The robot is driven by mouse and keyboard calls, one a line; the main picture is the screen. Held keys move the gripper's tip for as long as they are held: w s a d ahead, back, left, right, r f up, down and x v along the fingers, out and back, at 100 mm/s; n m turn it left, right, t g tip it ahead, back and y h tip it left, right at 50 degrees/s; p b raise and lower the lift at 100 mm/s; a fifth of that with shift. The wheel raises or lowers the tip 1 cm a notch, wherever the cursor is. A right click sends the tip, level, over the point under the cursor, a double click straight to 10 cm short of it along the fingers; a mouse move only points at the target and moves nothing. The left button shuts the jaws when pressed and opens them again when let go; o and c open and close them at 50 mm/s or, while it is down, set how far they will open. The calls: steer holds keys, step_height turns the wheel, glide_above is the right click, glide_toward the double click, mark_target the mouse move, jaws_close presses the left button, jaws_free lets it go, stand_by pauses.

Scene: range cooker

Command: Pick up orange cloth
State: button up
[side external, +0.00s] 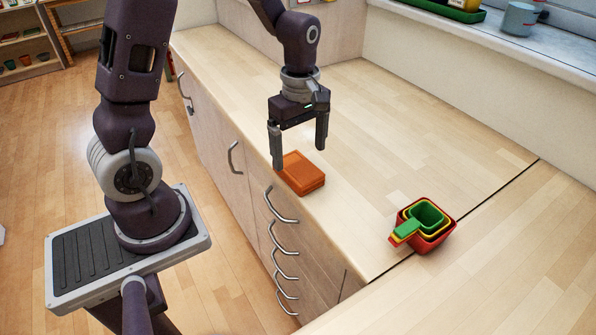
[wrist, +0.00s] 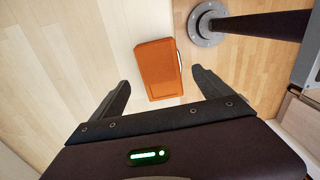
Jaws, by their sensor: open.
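The orange cloth (side external: 301,173) is a folded, flat rectangular stack lying on the wooden counter close to its front edge. My gripper (side external: 299,158) is open above the cloth, with one finger toward the counter's front edge and the other farther in over the counter. In the wrist view the cloth (wrist: 158,69) shows ahead of and between the two spread fingers of my gripper (wrist: 160,82). I see no contact between the fingers and the cloth, and nothing is held.
Nested measuring cups (side external: 424,224) in red, yellow and green sit on the counter to the right, by a dark seam. Drawers with metal handles (side external: 281,206) line the counter front. A windowsill (side external: 480,45) holds a mug (side external: 519,19) and a green tray. The counter behind the cloth is clear.

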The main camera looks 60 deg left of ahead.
mark_target(298, 167)
steer(key=f, duration=0.5)
steer(key=shift+a+f, duration=0.2)
steer(key=shift+a, duration=0.05)
steer(key=c, duration=1.4)
step_height(298, 167, up, 10)
steer(key=shift+r, duration=0.1)
steer(key=shift+c, duration=0.3)
